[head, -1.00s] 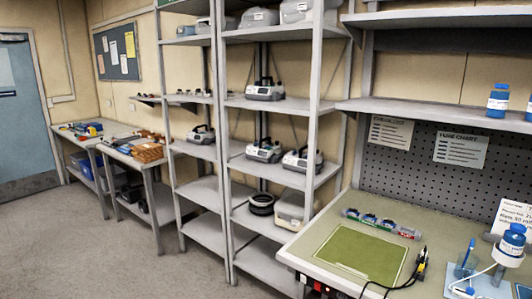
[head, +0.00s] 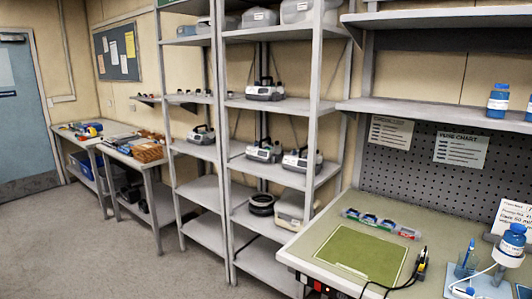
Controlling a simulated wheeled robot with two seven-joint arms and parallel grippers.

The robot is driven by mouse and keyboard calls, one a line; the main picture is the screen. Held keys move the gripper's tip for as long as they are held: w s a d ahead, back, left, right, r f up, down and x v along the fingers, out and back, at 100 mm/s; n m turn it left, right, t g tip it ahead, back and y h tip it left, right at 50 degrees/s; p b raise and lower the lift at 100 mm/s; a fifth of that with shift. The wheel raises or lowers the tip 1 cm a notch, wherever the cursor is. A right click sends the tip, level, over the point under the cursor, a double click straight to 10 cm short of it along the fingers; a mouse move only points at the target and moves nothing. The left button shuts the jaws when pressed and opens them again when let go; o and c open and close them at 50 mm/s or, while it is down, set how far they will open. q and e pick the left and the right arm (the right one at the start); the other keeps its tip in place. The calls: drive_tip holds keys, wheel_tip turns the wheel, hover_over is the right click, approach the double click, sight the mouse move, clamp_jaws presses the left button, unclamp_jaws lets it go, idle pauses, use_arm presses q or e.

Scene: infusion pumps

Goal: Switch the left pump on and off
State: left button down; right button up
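Several grey-and-white pump-like devices with carry handles stand on the metal shelving. One sits alone on an upper shelf (head: 265,91). Below it are two on one shelf, a left one (head: 263,151) and a right one (head: 301,160). Another stands on the shelving further left (head: 201,135). I cannot tell which of them is the left pump, and their switches are too small to make out. Neither of my grippers shows in the head view.
A workbench (head: 322,243) with a green mat (head: 361,252) stands at the right. Blue-capped bottles (head: 498,101) stand on the shelf above. Side tables (head: 119,155) line the back wall. The floor (head: 90,250) at the left is clear.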

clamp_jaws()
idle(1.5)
